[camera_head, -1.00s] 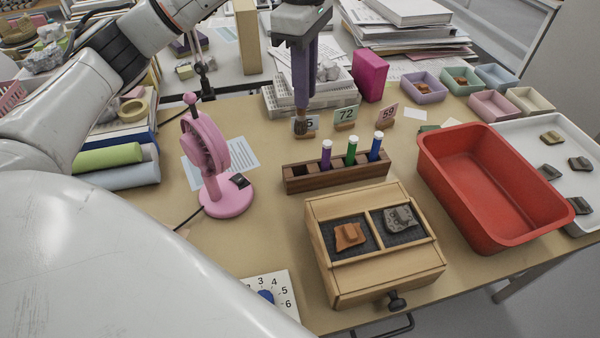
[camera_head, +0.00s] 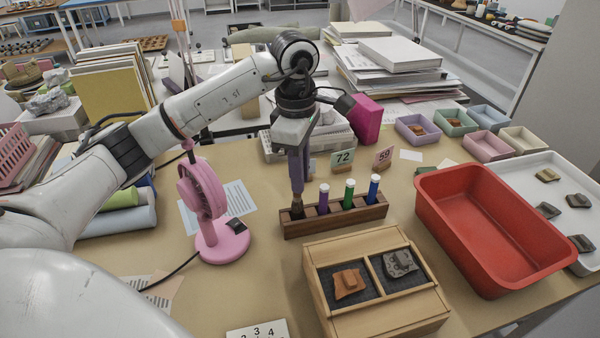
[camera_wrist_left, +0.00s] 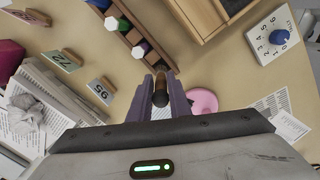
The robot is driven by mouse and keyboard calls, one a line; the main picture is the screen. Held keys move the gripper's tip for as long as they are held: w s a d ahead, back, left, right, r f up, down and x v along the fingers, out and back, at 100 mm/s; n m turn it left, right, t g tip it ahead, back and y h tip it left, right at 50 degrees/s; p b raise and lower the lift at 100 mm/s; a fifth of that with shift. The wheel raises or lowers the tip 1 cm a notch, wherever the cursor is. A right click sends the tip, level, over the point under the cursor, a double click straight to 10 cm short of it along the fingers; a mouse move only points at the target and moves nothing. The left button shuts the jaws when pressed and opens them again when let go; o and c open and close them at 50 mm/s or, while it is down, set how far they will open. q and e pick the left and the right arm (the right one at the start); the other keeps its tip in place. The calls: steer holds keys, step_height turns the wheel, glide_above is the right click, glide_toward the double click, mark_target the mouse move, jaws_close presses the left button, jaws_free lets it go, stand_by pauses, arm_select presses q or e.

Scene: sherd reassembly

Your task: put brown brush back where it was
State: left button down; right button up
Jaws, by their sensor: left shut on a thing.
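My left gripper (camera_head: 297,184) points down and is shut on the brown brush (camera_head: 297,209). The brush hangs upright at the left end of the dark wooden rack (camera_head: 338,223), with its dark lower part in front of or over the leftmost slot. I cannot tell whether it has entered the slot. The rack also holds a purple tube (camera_head: 323,198), a green tube (camera_head: 349,192) and a blue tube (camera_head: 373,188) with white caps. In the left wrist view the brush (camera_wrist_left: 160,94) sits between the jaws, close to the rack's end. My right gripper is not in view.
A pink fan (camera_head: 207,195) stands just left of the gripper. A wooden box (camera_head: 385,317) with two sherds is in front of the rack. A red bin (camera_head: 490,262) stands to the right. Number cards, including 72 (camera_head: 342,159), stand behind the rack.

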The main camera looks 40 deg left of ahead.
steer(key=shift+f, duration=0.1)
arm_select(q)
steer(key=shift+f+b, duration=0.4)
steer(key=shift+f, duration=0.15)
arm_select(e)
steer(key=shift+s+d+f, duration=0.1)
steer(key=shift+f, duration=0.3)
arm_select(q)
steer(key=shift+f, duration=0.1)
steer(key=c, duration=1.6)
jaws_free()
steer(key=shift+c, duration=0.2)
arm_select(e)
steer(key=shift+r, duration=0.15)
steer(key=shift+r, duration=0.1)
arm_select(q)
steer(key=shift+r+p, duration=0.35)
steer(key=shift+r, duration=0.2)
step_height(320, 180, up, 11)
steer(key=shift+s+a+r+p, duration=0.1)
steer(key=shift+a+p, duration=0.05)
steer(key=shift+p, duration=0.65)
steer(key=shift+r, duration=0.5)
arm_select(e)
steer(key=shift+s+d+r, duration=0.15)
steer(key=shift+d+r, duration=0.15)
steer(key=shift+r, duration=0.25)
